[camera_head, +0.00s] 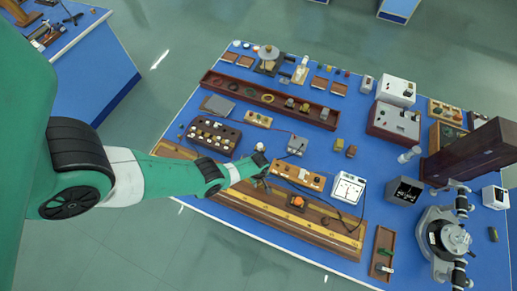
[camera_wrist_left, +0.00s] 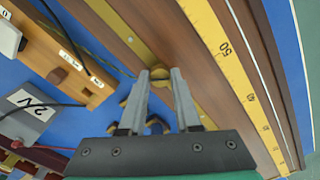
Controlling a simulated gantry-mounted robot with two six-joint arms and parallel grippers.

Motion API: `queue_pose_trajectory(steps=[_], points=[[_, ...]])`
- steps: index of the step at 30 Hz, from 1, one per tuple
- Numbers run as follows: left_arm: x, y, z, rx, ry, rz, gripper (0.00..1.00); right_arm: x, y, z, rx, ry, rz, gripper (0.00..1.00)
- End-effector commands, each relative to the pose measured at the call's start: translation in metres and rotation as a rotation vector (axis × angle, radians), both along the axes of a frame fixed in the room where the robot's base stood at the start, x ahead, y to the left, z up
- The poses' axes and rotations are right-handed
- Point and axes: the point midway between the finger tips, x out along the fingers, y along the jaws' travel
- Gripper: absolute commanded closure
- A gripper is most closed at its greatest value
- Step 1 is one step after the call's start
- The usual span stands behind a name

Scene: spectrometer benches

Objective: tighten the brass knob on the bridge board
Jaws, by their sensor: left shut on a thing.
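The bridge board (camera_head: 330,238) is a long dark wooden board with a yellow scale, lying along the front of the blue bench. In the left wrist view the board (camera_wrist_left: 245,100) runs diagonally, with its numbered scale on the right. My left gripper (camera_head: 265,180) is over the far edge of the board. In the wrist view its two fingertips (camera_wrist_left: 161,75) are closed in on a small round brass knob (camera_wrist_left: 160,73), which shows between them. The fingers partly hide the knob. Brass strips lie near it. My right gripper is not in view.
A wooden strip with terminals (camera_head: 297,175) and a white meter (camera_head: 348,188) stand just behind the board. Thin leads run close by.

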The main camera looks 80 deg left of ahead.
Motion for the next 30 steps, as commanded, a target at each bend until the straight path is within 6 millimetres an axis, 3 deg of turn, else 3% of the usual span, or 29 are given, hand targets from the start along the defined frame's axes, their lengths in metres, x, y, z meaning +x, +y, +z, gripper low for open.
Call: queue_pose_trajectory(steps=[8,30], points=[[-0.0001,0.0000,-0.0008,0.000,0.000,-0.160,1.00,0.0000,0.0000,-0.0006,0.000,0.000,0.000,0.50],[-0.0005,-0.0001,-0.0015,0.001,0.000,-0.852,1.00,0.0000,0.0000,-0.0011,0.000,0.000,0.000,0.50]])
